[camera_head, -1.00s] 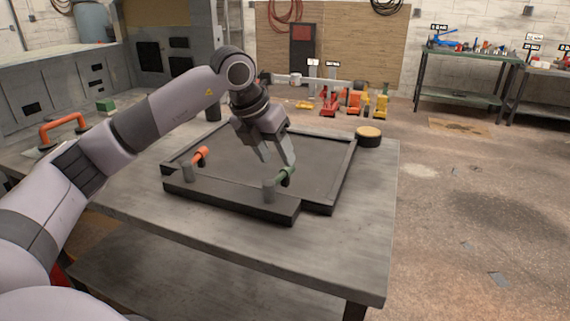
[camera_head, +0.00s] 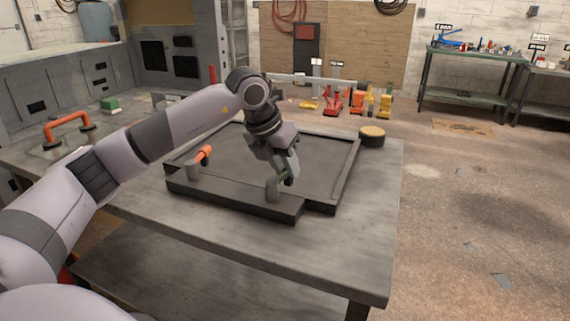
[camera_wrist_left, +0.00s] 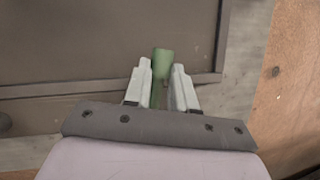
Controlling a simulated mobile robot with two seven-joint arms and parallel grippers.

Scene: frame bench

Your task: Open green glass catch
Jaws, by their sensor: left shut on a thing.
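The green glass catch (camera_head: 284,177) is a small green handle on a grey post at the front right of the dark frame (camera_head: 235,200). My left gripper (camera_head: 288,176) is down at it, shut on the green handle and hiding part of it. In the left wrist view the green handle (camera_wrist_left: 162,64) stands between the two pale fingers of my left gripper (camera_wrist_left: 160,75), its rounded end showing past the tips. An orange catch (camera_head: 204,153) on a similar post sits at the frame's front left, apart from the gripper. My right gripper is not in view.
The frame lies on a grey workbench (camera_head: 350,245). A round black pad with a tan top (camera_head: 372,132) stands behind the frame's right corner. An orange handle (camera_head: 67,125) and a green block (camera_head: 110,103) are at the left. The bench is clear to the right.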

